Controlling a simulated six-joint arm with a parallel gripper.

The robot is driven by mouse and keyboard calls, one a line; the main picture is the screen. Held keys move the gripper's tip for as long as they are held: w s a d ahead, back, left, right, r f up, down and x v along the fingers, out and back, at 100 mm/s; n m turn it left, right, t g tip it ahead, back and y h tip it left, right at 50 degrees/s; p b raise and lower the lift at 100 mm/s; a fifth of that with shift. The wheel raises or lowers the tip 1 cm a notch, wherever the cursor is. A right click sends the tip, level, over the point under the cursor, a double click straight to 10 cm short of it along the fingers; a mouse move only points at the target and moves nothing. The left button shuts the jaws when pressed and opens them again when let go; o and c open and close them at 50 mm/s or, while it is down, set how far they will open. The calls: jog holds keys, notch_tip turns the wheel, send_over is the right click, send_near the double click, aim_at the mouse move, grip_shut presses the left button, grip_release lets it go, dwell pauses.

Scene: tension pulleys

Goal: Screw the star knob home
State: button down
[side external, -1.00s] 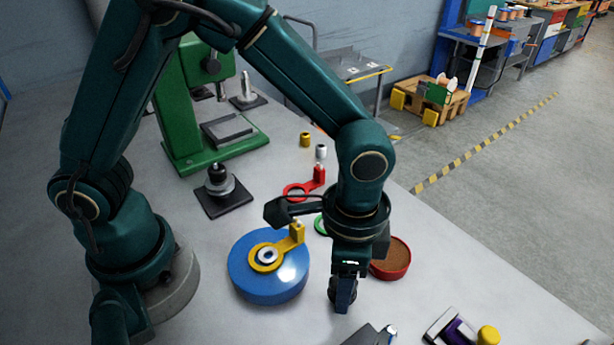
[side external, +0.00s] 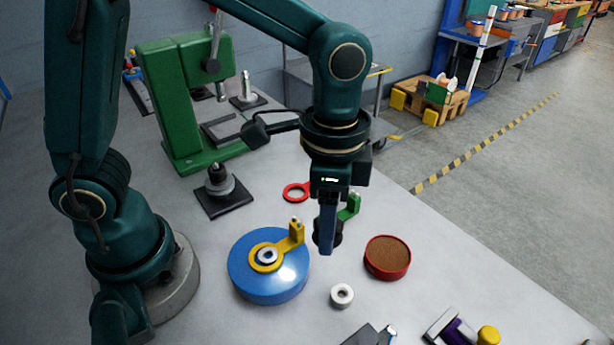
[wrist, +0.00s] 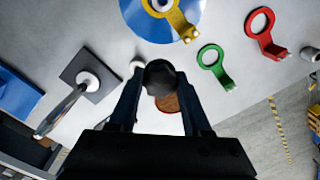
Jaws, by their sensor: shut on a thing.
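My gripper (side external: 325,250) hangs above the table, pointing down, and is shut on a dark round knob (wrist: 160,76). In the wrist view the knob sits between the two fingertips; its star shape cannot be made out. In the side view the fingers partly hide it. A blue disc (side external: 262,290) lies on the table to the left of my gripper. A yellow arm (side external: 295,239) with a ring end lies on it, with a silver centre (side external: 267,256) inside the ring. The knob is apart from the disc.
A grey ring-shaped part (side external: 341,296) and a red dish with a brown inside (side external: 388,257) stand near my gripper. Green (wrist: 212,62) and red (wrist: 263,35) ring-ended arms lie beyond. A green press (side external: 185,100) and a black-based post (side external: 222,190) stand at the left.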

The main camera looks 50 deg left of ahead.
jog(key=w+a+r, duration=0.1)
jog(key=a+r, duration=0.3)
jog(key=a, duration=0.2)
jog(key=s, duration=0.8)
jog(key=shift+w+d+f, duration=0.1)
jog(key=shift+w+f, duration=0.05)
jog(key=shift+f, duration=1.6)
jog(key=shift+w+d+f, duration=0.1)
jog(key=shift+w+f, duration=0.05)
jog(key=shift+f, duration=1.6)
jog(key=shift+f, duration=0.8)
